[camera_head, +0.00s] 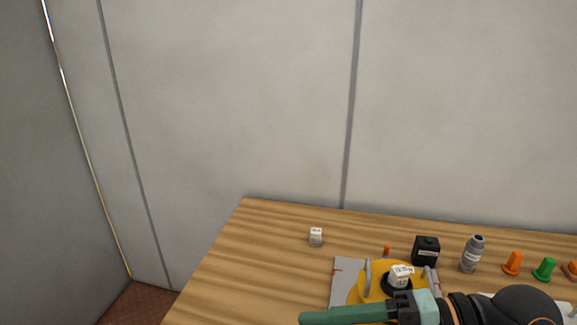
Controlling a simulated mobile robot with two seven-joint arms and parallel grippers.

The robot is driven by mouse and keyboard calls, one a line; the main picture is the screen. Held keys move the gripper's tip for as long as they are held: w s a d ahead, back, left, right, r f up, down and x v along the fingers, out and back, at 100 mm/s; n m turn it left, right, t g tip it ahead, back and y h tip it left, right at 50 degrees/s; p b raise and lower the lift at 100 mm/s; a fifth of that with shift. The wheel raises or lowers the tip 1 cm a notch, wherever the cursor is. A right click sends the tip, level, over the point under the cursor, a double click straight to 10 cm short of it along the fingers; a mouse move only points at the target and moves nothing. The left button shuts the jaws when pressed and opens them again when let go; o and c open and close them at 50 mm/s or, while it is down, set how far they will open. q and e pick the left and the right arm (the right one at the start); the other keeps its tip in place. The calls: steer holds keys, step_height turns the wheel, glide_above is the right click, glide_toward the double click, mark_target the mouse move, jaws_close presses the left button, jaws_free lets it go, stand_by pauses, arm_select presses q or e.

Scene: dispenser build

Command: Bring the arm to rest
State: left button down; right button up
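My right gripper (308,319) comes in from the right along the bottom edge, its long green finger pointing left. Only one finger shows clearly, so I cannot tell whether it is open or shut. It is in front of a yellow round part (378,270) with grey uprights, which sits on a grey plate (345,275). A white labelled piece (401,273) is at the black centre of the yellow part, just above the gripper in the picture. The gripper hides the lower part of this assembly. My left gripper is not in view.
On the wooden table (240,270) stand a small white labelled block (316,236), a black box (426,251), a grey bottle (472,254), an orange peg (512,263) and a green peg (544,269). The table's left part is clear. A grey panelled wall (240,110) stands behind.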

steer(key=w+d+r+m+t+y, duration=0.25)
steer(key=r+m+t, duration=0.3)
steer(key=m, duration=0.45)
steer(key=w+d+r+m+t+y, duration=0.1)
steer(key=w+r+m+t+y, duration=0.2)
steer(key=r+m+t, duration=0.5)
steer(key=w+d+f+m+t+h, duration=0.25)
steer(key=m+h, duration=0.25)
steer(key=m, duration=0.4)
steer(key=w+d+f+m+t+h, duration=0.25)
steer(key=d+m+t+h, duration=0.2)
steer(key=m, duration=0.45)
steer(key=w+d+f+m+g+h, duration=0.1)
steer(key=d+f+m+g+h, duration=0.1)
steer(key=d+f+m+h, duration=0.35)
steer(key=w+d+f+m+g+h, duration=0.1)
steer(key=d+f+m+g+h, duration=0.15)
steer(key=f+m+h, duration=0.6)
steer(key=s+a+f+m+g+y, duration=0.2)
steer(key=s+f+m+g+y, duration=0.1)
steer(key=s+f+m+g, duration=1.5)
steer(key=w+a+f+n+t+y, duration=0.1)
steer(key=f+t, duration=0.3)
steer(key=f, duration=0.4)
steer(key=w+a+f+n+t+y, duration=0.1)
steer(key=a+f+n+t, duration=0.1)
steer(key=f+t, duration=0.3)
steer(key=shift+a+f+y, duration=0.3)
steer(key=shift+a+f, duration=0.5)
steer(key=shift+f, duration=1)
